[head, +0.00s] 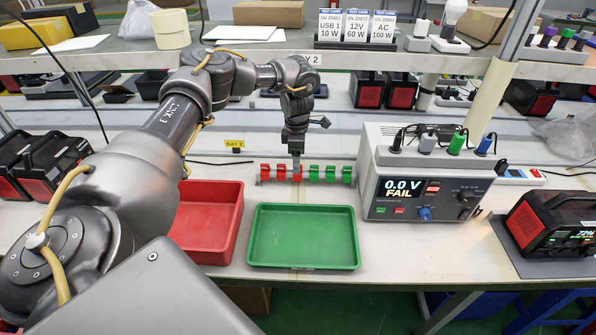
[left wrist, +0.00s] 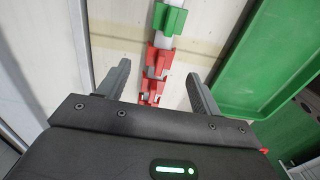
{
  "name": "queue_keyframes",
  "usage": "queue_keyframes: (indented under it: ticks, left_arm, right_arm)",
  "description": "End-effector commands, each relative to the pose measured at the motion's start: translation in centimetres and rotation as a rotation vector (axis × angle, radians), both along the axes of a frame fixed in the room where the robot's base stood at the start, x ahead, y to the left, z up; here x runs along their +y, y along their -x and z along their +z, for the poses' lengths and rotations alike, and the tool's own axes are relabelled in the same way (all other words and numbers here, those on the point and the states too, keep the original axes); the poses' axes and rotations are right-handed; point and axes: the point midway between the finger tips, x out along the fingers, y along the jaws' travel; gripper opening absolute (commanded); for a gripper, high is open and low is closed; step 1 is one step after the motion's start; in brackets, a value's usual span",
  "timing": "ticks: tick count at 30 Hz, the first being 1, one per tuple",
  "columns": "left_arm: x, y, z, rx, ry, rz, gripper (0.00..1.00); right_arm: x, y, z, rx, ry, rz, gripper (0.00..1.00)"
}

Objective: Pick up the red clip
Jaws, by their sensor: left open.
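Several clips sit in a row on a pale rail behind the trays. The red clips (head: 281,172) are at the left of the row and the green clips (head: 330,173) at the right. My left gripper (head: 297,162) points down over the row, at the red clip nearest the green ones. In the left wrist view its fingers (left wrist: 158,70) are open, with a red clip (left wrist: 158,60) between them and apart from both. Another red clip (left wrist: 151,88) is closer to the palm, and a green clip (left wrist: 170,18) lies beyond the fingertips. My right gripper is not in view.
A red tray (head: 238,225) and a green tray (head: 305,266) stand in front of the rail. A power tester (head: 400,205) reading "0.0 V FAIL" stands right of the row. A black-and-red power unit (head: 545,228) is farther right. A shelf (head: 420,64) runs across the back.

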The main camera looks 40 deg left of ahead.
Motion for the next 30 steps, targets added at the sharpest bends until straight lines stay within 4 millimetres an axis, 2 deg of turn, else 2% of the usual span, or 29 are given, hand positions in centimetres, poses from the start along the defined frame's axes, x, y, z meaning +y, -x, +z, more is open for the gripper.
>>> queue_keyframes:
  ticks: [6,9,18,28,30]
  left_arm:
    - [-0.1,-0.1,-3.3,0.005,-0.002,0.001,0.65]
    - [-0.1,-0.1,-4.2,0.004,-0.001,0.001,0.65]
    - [-0.1,-0.1,-4.7,0.002,-0.001,0.001,0.64]
    - [-0.1,-0.1,-4.6,0.002,-0.001,0.001,0.21]
    - [-0.1,-0.1,-4.6,0.003,0.0,0.001,0.18]
  right_arm:
    - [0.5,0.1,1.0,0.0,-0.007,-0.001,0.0]
    - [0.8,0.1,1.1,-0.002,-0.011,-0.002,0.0]
    - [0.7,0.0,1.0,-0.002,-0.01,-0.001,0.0]
    - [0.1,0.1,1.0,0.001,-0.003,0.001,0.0]
    - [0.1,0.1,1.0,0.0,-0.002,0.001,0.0]
